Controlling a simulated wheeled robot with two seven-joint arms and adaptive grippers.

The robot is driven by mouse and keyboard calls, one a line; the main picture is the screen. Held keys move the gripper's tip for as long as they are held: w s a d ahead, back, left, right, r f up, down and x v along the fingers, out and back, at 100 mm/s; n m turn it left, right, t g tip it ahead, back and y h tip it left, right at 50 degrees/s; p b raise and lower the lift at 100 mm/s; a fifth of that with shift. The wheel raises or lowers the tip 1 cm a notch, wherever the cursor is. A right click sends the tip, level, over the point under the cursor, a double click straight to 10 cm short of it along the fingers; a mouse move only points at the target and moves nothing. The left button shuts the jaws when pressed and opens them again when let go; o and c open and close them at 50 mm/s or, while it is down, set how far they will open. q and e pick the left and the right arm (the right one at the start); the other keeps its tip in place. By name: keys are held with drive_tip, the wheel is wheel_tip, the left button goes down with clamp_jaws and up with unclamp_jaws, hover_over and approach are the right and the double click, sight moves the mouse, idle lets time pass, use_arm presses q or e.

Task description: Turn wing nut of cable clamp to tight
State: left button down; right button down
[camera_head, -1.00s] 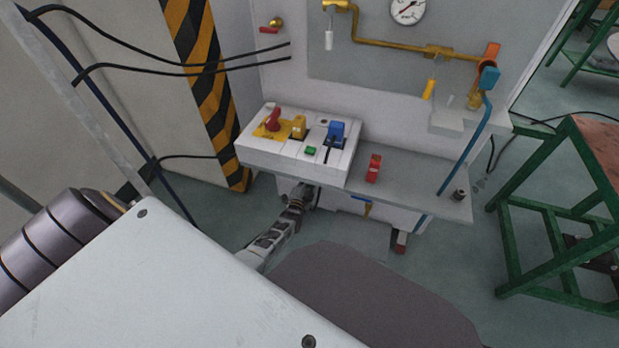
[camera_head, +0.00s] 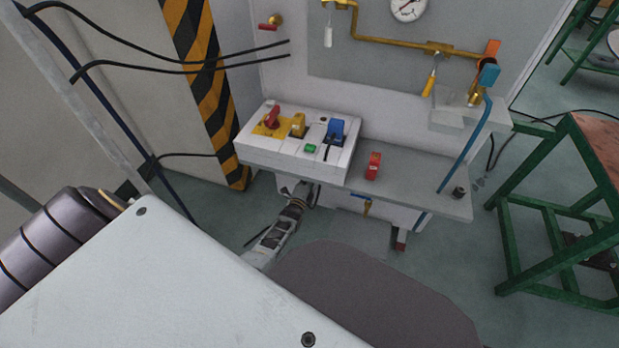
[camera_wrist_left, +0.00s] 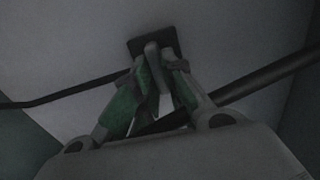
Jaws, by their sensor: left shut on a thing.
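In the left wrist view, a dark square cable clamp (camera_wrist_left: 172,43) sits on a pale panel. A grey wing nut (camera_wrist_left: 152,56) stands out from it. My left gripper (camera_wrist_left: 159,68) has its green-padded fingers closed around the wing nut, one on each side. In the head view, my left gripper (camera_head: 302,192) reaches under the front edge of the white control box (camera_head: 290,160). The clamp and nut are hidden there beneath the box. The wrist view is dark, so the nut's exact angle is hard to read. My right gripper is in neither view.
A black cable (camera_wrist_left: 265,82) runs close behind the fingers in the wrist view. Red, yellow and blue switches top the control box. A grey shelf (camera_head: 415,190) with a red block (camera_head: 373,166) adjoins it. A green-framed table (camera_head: 550,225) stands at the right.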

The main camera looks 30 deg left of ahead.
use_arm(q)
drive_tip(key=shift+d, duration=0.1)
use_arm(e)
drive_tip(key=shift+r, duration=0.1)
use_arm(q)
drive_tip(key=c, duration=1.6)
unclamp_jaws()
drive_tip(key=shift+o, duration=0.6)
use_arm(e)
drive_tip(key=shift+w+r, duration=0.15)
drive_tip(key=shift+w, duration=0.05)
use_arm(q)
drive_tip(key=shift+s, duration=0.15)
drive_tip(key=v, duration=0.7)
drive_tip(key=shift+s, duration=0.15)
drive_tip(key=shift+f, duration=0.15)
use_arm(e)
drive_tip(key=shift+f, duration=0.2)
